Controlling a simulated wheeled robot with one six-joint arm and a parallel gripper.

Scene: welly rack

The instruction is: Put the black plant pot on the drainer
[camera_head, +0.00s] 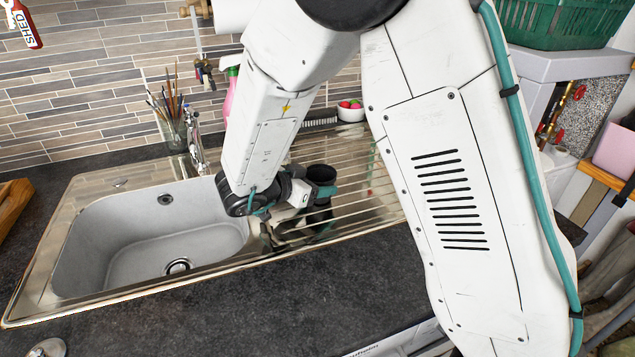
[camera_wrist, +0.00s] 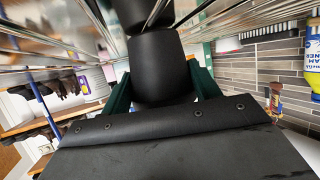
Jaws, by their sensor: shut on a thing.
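The black plant pot (camera_head: 321,174) is at the left part of the ridged metal drainer (camera_head: 365,190), just right of the sink bowl. My gripper (camera_head: 321,205) is shut on it, with teal fingers on either side. In the wrist view the pot (camera_wrist: 158,68) sits between the two green fingers (camera_wrist: 162,88), and its dark reflection meets it in the shiny drainer (camera_wrist: 225,14). The pot is at or very close to the drainer surface; I cannot tell whether it bears on it. My arm hides part of the drainer in the head view.
The sink bowl (camera_head: 150,245) lies to the left, with a tap (camera_head: 196,150) behind. A jar of brushes (camera_head: 174,130), a pink bottle (camera_head: 230,95) and a white bowl of red items (camera_head: 350,110) stand behind the sink unit. Dark worktop (camera_head: 270,310) is clear in front.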

